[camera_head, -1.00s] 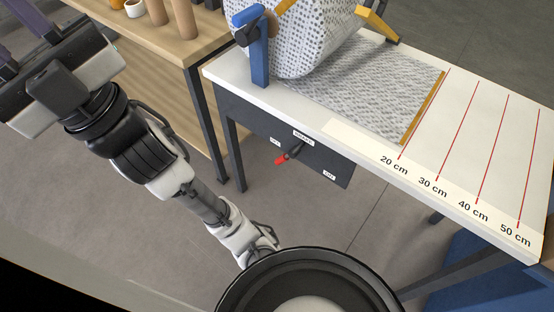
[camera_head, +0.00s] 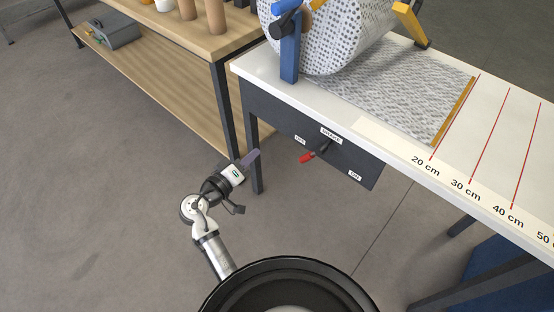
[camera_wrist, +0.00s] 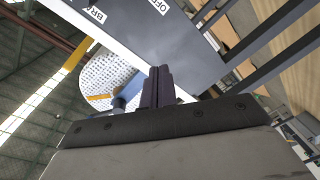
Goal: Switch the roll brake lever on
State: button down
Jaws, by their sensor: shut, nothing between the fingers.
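The brake lever (camera_head: 308,156) has a red handle and a dark pivot on the dark front panel (camera_head: 345,165) under the white table. Its handle points left, toward the side of the OFF label (camera_head: 299,140). The ON label (camera_head: 355,176) is at the lower right of the panel. My gripper (camera_head: 254,157) is left of the lever, apart from it, with its fingers shut and empty. The wrist view shows the closed dark fingers (camera_wrist: 158,87), with the panel (camera_wrist: 170,40) and its OFF label beyond them; the lever is not visible there.
A paper roll (camera_head: 335,40) sits in a blue and yellow holder on the white table (camera_head: 500,150), which has red length marks. A wooden workbench (camera_head: 180,30) stands at the left, its dark leg close behind my gripper. The floor at the left is clear.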

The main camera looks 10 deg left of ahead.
aim_at(311, 155)
jog(key=shift+s+d+f+m+g+h, duration=0.3)
jog(key=shift+s+d+f+g+h, duration=0.2)
jog(key=shift+s+d+f+h, duration=0.6)
jog(key=shift+w+d+r, duration=0.1)
jog(key=shift+w, duration=0.05)
jog(key=w+d+f+p, duration=0.2)
jog(key=w+d+p, duration=0.2)
jog(key=d, duration=0.5)
jog(key=shift+w, duration=1.2)
